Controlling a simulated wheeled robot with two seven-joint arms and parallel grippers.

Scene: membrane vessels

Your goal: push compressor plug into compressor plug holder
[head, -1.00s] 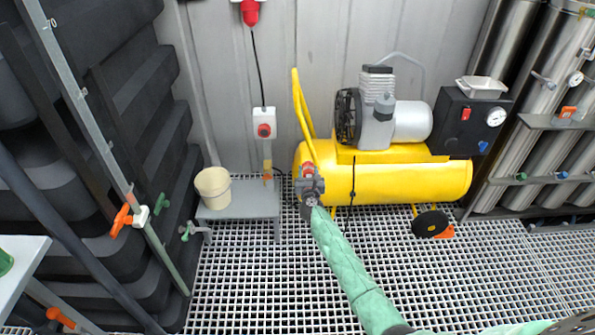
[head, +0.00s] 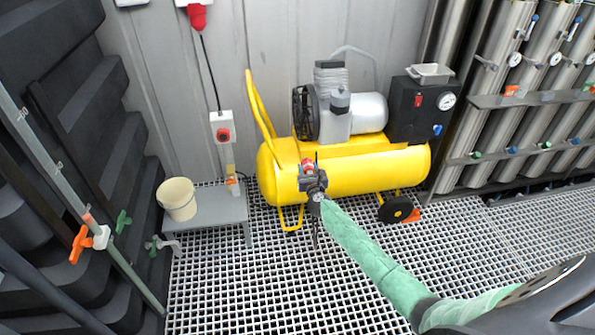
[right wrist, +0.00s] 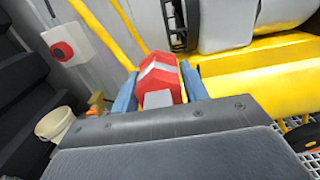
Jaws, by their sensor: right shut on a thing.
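My right gripper (head: 310,170) is shut on a red plug with a pale band (right wrist: 160,78). In the right wrist view the plug sits between the two blue-grey fingers. In the head view only a small red part of the plug (head: 307,163) shows above the gripper, in front of the yellow compressor tank (head: 375,170). I cannot tell for certain which thing is the plug holder. My left gripper is not in view.
A low grey bench (head: 215,207) left of the compressor bears a cream bucket (head: 178,199) and a small orange-and-yellow item (head: 232,182). Steel cylinders (head: 490,100) stand right, black tanks (head: 60,130) left. The grated floor (head: 260,285) in front is open.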

